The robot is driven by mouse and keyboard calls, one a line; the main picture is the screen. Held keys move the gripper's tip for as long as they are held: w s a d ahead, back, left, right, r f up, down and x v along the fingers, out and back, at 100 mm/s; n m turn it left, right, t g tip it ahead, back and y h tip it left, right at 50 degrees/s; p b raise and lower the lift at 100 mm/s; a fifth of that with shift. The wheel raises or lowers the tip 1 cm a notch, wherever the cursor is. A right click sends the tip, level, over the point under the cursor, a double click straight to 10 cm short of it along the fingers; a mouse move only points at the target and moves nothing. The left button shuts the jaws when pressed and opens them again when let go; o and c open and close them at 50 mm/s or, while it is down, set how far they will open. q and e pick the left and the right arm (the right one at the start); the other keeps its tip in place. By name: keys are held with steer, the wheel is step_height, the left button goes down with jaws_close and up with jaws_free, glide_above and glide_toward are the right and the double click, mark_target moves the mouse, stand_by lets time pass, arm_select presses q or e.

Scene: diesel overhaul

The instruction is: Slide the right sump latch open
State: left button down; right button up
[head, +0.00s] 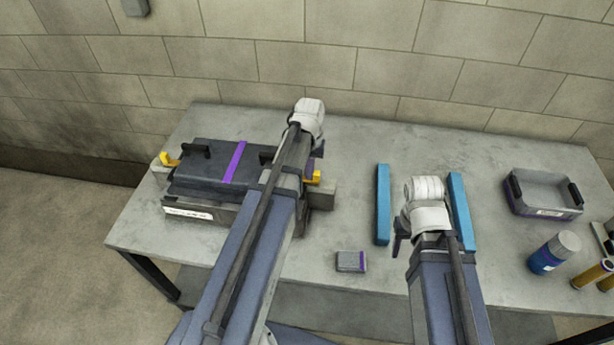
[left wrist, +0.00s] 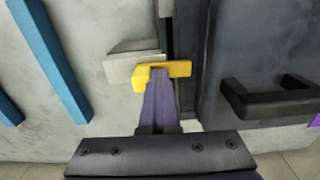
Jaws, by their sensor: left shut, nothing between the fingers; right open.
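The sump (head: 200,212) sits on the left of the bench, its dark cover (head: 205,172) crossed by a purple stripe. The right sump latch (head: 314,179) is yellow and partly hidden behind my left arm. In the left wrist view the latch (left wrist: 178,69) spans from a pale block to the dark gap beside the cover. My left gripper (left wrist: 160,88) is shut and empty, its fingertips right at the latch beside its raised tab; I cannot tell whether they touch. My right gripper (head: 399,240) is open and empty over the bench, partly hidden by its wrist.
A yellow left latch (head: 169,159) is at the sump's far side. Two blue bars (head: 382,205) flank my right wrist. A small grey block (head: 351,261) lies at the front.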

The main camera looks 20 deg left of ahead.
mark_target(318, 173)
arm_select(q)
steer(key=shift+d, duration=0.1)
steer(key=shift+w+d, duration=0.25)
steer(key=shift+d, duration=0.55)
steer(key=shift+w+d, duration=0.2)
steer(key=shift+d, duration=0.6)
steer(key=shift+a, duration=0.15)
steer(key=shift+s+a, duration=0.1)
steer(key=shift+a, duration=0.15)
steer(key=shift+r, duration=0.1)
step_height(318, 173, up, 8)
steer(key=p, duration=0.8)
